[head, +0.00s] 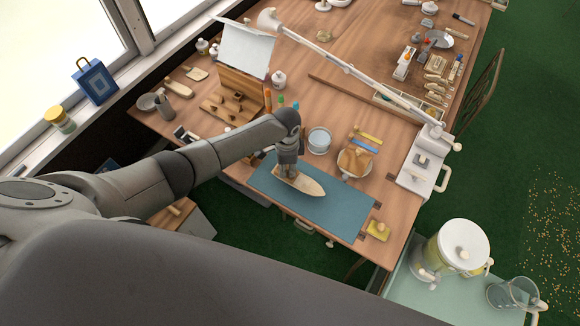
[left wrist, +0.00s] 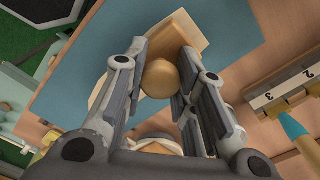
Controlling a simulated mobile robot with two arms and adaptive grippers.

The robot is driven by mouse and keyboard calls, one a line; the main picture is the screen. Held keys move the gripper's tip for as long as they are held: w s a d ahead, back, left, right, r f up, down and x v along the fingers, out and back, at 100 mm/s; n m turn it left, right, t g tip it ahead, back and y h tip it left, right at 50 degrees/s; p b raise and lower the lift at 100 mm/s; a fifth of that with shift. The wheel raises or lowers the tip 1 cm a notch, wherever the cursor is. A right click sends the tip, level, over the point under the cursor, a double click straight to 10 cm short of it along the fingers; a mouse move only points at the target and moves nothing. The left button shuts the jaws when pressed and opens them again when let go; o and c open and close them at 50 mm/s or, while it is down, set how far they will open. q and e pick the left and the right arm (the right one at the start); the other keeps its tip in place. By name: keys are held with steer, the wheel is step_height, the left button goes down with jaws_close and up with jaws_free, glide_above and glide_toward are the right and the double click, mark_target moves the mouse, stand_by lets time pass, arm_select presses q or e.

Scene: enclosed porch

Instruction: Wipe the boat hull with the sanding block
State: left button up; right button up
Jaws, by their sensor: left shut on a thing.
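The pale wooden boat hull (head: 308,186) lies on a blue mat (head: 340,211) on the workbench, its pointed end to the right. My left gripper (head: 288,165) is over the hull's left part. In the left wrist view my left gripper (left wrist: 160,82) is shut on the round wooden knob of the sanding block (left wrist: 160,79). The block's tan base shows beyond the knob, over the hull. I cannot tell whether the base touches the hull. The gripper hides part of the hull. My right gripper is not in view.
A yellow block with a knob (head: 378,230) sits near the mat's right corner. A blue-white tub (head: 319,140) and a bowl (head: 354,163) stand behind the mat. A lamp arm (head: 345,67) crosses the bench. A side table with a drink dispenser (head: 455,250) is at lower right.

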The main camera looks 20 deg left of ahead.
arm_select(q)
steer(key=shift+s+d+p, duration=0.15)
steer(key=shift+s+d, duration=0.05)
steer(key=shift+d, duration=0.85)
steer(key=shift+s+d+p, duration=0.15)
steer(key=shift+d+p, duration=0.05)
steer(key=shift+d, duration=0.9)
steer(key=shift+s+d+p, duration=0.15)
steer(key=shift+s+d, duration=0.05)
steer(key=shift+d, duration=0.85)
steer(key=shift+s+d, duration=0.2)
steer(key=shift+d, duration=0.55)
steer(key=shift+s+d, duration=0.15)
steer(key=shift+d, duration=0.6)
steer(key=shift+w+a, duration=0.3)
steer(key=shift+a, duration=1.3)
steer(key=shift+w+a, duration=0.35)
steer(key=shift+a, duration=1.2)
steer(key=shift+w+a, duration=0.3)
steer(key=shift+a, duration=1.3)
steer(key=shift+d+r, duration=0.1)
steer(key=shift+r, duration=2.45)
